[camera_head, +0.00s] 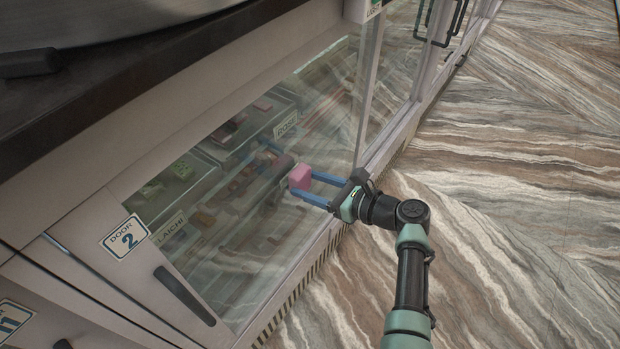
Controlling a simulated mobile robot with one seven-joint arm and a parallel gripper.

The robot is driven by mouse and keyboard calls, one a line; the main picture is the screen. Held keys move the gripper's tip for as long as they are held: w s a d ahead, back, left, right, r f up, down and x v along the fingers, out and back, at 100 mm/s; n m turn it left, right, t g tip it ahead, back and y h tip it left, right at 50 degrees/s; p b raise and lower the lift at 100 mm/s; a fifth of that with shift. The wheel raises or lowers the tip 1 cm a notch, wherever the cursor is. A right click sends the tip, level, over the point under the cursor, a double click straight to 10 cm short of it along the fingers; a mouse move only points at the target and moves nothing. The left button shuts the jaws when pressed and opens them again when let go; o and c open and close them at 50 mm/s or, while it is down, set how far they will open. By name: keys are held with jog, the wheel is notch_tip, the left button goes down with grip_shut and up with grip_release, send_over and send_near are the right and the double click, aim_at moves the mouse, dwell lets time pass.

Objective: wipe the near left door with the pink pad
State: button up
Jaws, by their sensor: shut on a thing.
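The pink pad (300,175) is a small block held between the blue fingers of my gripper (302,184). My gripper is shut on it, reaching in from the right. The pad is in front of the glass door (255,225) that has a "DOOR 2" label (125,237) at its left. A faint reflection of the gripper shows in the glass beside the pad. I cannot tell whether the pad touches the glass. The door looks closed, and sweets on trays show through it.
A dark door handle (184,295) sticks out at the lower left of the glass. The dark countertop (110,75) overhangs at the upper left. More glass panels with dark handles (442,20) run to the upper right. The streaked floor (510,200) on the right is clear.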

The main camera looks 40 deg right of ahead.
jog(key=shift+s+a+r+p, duration=0.25)
jog(key=shift+a+r+p, duration=0.25)
jog(key=shift+a+p, duration=0.45)
jog(key=shift+s+a+f+p, duration=0.2)
jog(key=shift+s+a+p, duration=0.3)
jog(key=shift+a+p, duration=0.45)
